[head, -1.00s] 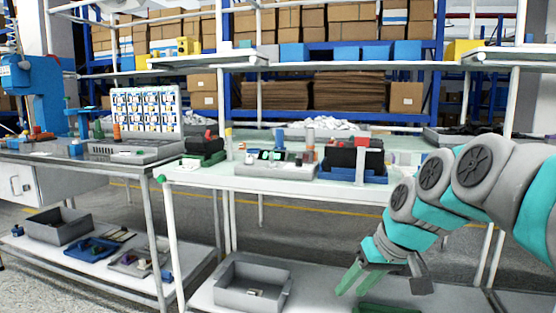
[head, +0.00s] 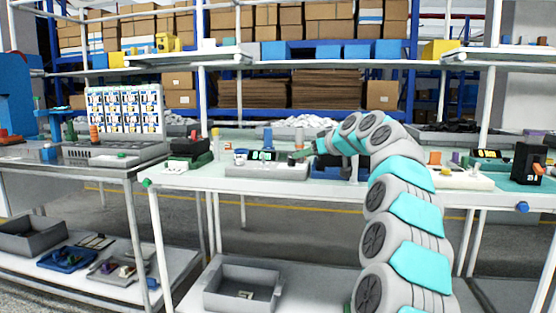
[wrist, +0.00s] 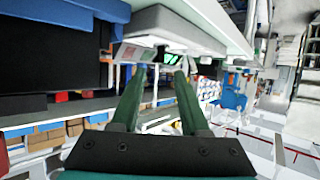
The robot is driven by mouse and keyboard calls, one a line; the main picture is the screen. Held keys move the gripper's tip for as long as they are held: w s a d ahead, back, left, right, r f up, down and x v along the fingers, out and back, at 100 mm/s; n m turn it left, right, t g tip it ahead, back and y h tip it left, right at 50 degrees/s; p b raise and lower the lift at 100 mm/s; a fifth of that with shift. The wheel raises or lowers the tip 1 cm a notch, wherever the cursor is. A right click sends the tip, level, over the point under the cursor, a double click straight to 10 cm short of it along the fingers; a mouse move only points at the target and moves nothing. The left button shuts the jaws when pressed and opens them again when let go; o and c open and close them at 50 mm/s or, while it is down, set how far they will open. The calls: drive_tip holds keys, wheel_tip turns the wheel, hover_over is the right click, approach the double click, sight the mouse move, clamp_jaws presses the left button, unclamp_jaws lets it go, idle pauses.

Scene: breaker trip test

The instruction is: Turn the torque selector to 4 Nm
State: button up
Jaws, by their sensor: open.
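A grey-white bench tester (head: 266,171) with a lit green display (head: 263,155) stands on the middle workbench. Small parts show on its top, but I cannot tell which one is the torque selector or read any Nm marks. The tester's pale body (wrist: 178,30) and green display (wrist: 171,57) lie beyond the fingertips in that view, turned sideways.
A dark block in a blue tray (head: 330,172) stands right of the tester, partly behind my arm. A green-based black item (head: 188,155) stands to its left. Another pale unit with small knobs (head: 462,178) and a black box (head: 529,163) are at the right. A grey bin (head: 243,285) sits on the lower shelf.

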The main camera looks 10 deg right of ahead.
sight(291, 158)
drive_tip(key=shift+p+x, duration=1.1)
drive_tip(key=shift+x, duration=2.75)
drive_tip(key=shift+c, duration=0.2)
clamp_jaws()
